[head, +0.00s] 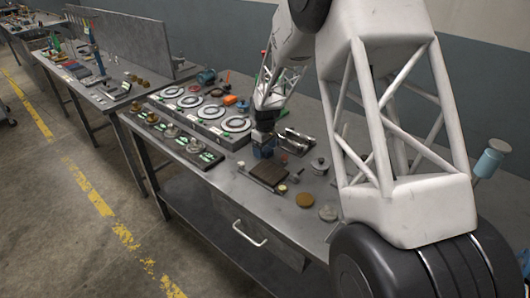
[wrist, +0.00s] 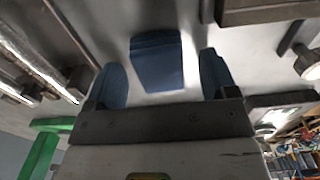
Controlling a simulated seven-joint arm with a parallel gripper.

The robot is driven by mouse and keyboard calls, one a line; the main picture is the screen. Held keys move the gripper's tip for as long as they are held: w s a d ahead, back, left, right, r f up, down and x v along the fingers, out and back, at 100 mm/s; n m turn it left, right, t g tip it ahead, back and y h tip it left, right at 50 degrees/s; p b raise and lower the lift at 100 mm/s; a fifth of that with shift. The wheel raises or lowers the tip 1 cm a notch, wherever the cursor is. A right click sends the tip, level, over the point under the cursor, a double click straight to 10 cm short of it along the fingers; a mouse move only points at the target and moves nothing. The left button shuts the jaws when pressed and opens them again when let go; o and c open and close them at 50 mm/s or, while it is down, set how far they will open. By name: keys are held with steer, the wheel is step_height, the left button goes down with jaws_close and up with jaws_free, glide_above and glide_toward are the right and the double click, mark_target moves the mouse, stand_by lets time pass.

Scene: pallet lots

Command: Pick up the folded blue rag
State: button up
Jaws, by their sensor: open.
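The folded blue rag (wrist: 157,60) lies on the grey metal bench top in the wrist view, just ahead of and between my fingers. My gripper (wrist: 161,74) is open, with one blue finger on each side of the rag and a visible gap on both sides.
A dark rectangular block (head: 268,172) lies close to my gripper. Metal rails (head: 297,140) lie behind it. A brass disc (head: 305,200) and small metal parts are at the front right. Several ring fixtures (head: 190,101) stand to the left. Bare bench shows near the front edge.

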mark_target(265, 149)
steer(key=shift+c, duration=0.3)
steer(key=c, duration=1)
steer(key=shift+r, duration=0.15)
steer(key=shift+r, duration=0.8)
steer(key=shift+s+r, duration=0.1)
steer(key=shift+r, duration=0.85)
steer(key=s, duration=0.5)
steer(key=s+d+r, duration=0.1)
steer(key=s, duration=0.4)
steer(key=s+d, duration=0.1)
steer(key=s, duration=0.4)
steer(key=shift+s+r, duration=0.15)
steer(key=shift+s, duration=0.15)
